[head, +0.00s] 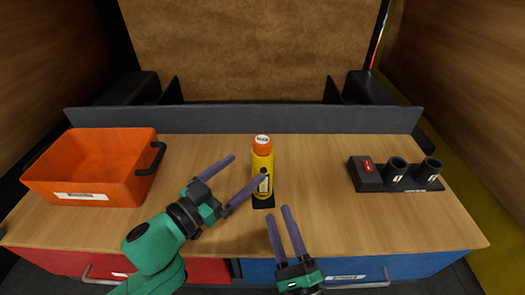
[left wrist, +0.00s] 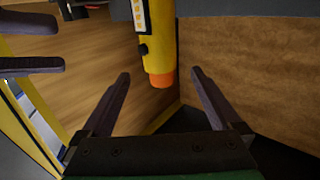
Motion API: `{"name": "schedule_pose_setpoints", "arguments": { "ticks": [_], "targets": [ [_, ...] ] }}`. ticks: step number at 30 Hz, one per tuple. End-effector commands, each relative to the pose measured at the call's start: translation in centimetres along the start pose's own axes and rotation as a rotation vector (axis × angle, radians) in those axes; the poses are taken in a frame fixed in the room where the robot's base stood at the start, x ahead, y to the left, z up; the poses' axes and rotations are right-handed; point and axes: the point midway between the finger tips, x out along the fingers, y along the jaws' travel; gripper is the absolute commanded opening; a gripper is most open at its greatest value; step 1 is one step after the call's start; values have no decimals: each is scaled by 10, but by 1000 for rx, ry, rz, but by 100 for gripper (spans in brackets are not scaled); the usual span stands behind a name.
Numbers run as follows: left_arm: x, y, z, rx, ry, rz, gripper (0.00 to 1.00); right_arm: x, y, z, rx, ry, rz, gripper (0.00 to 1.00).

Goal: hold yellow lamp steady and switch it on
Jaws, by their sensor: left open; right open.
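The yellow lamp (head: 262,160) stands upright near the middle of the wooden table, with an orange top, a pale label and a black base (head: 264,204). My left gripper (head: 248,165) is open beside the lamp's left side; one finger overlaps the lamp's front in the head view. In the left wrist view the lamp (left wrist: 156,45) shows ahead of the open left fingers (left wrist: 160,74), with a small dark knob (left wrist: 143,50) on its side. My right gripper (head: 278,213) is open and empty in front of the lamp, near the table's front edge.
An orange bin (head: 98,187) with a black handle stands at the left. A black holder (head: 416,187) with two dark cups and a red-marked box sits at the right. A grey rail (head: 240,119) runs along the back. Table between lamp and holder is clear.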

Motion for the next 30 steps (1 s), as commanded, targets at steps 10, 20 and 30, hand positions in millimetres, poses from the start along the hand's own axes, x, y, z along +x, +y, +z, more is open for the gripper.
{"name": "schedule_pose_setpoints", "arguments": {
  "ticks": [10,20,30],
  "targets": [
    [71,0,-2,1,4,0,97,0,0,0,0,0,0,50],
    [109,0,0,0,0,0,97,0,0,0,0,0,0,50],
    [108,0,0,0,0,0,36,0,0,0,0,0,0,50]
  ]
}}
